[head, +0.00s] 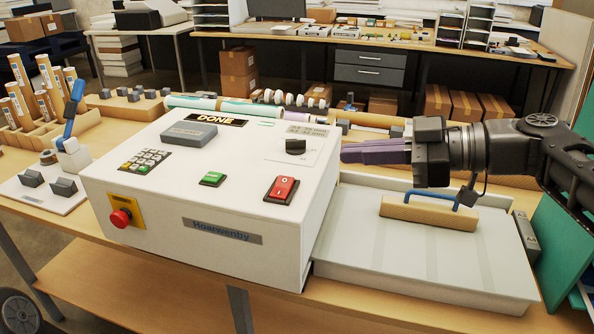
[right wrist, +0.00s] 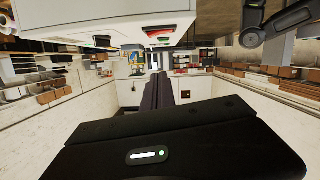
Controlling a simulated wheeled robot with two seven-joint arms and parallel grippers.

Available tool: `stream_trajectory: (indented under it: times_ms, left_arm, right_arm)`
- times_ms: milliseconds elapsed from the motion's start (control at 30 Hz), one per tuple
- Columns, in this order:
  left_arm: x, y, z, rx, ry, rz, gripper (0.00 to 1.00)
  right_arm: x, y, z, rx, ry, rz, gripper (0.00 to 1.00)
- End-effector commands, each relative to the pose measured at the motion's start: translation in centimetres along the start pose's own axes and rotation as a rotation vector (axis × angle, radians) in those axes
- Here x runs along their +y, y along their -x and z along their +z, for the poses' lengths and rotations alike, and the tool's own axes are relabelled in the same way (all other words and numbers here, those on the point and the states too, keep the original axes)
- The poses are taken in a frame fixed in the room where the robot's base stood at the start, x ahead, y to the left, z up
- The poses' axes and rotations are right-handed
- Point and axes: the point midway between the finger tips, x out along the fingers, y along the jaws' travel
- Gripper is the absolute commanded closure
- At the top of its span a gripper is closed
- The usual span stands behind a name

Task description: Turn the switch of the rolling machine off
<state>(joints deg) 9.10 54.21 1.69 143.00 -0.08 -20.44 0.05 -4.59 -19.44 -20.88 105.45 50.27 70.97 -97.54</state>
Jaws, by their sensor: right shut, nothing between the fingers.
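The rolling machine (head: 190,240) is a white box on the wooden table, with a sign reading DONE on top. Its red rocker switch (head: 282,189), marked O and I, is at the front right of the top panel. A green button (head: 213,178) is left of it. My right gripper (head: 345,152) is shut and empty, pointing left beside the machine's upper right side, behind and right of the red switch and apart from it. In the right wrist view the gripper fingers (right wrist: 158,93) are together, with the machine's white body (right wrist: 95,22) above. My left gripper is not in view.
A red emergency knob (head: 120,218) and a black dial (head: 296,146) are also on the machine. A pale flat tray (head: 430,270) with a blue-handled wooden block (head: 430,212) lies right of it, below my right arm. Cardboard tubes (head: 18,100) stand at left.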

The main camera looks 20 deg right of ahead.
Motion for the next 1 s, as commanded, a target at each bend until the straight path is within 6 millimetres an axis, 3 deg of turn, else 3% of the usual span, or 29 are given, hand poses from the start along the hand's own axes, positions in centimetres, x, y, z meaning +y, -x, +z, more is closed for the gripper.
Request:
stream_trajectory:
  times_ms: [367,867,1000]
  left_arm:
    - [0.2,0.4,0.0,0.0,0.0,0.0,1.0]
    - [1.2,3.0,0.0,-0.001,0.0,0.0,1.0]
    - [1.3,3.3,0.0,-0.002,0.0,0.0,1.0]
  right_arm:
    - [0.0,-1.3,-0.1,-0.002,-0.003,-0.002,1.0]
    - [0.0,-10.4,-0.1,-0.004,-0.007,-0.004,1.0]
    - [0.1,-10.7,2.4,-0.005,-0.009,0.0,1.0]
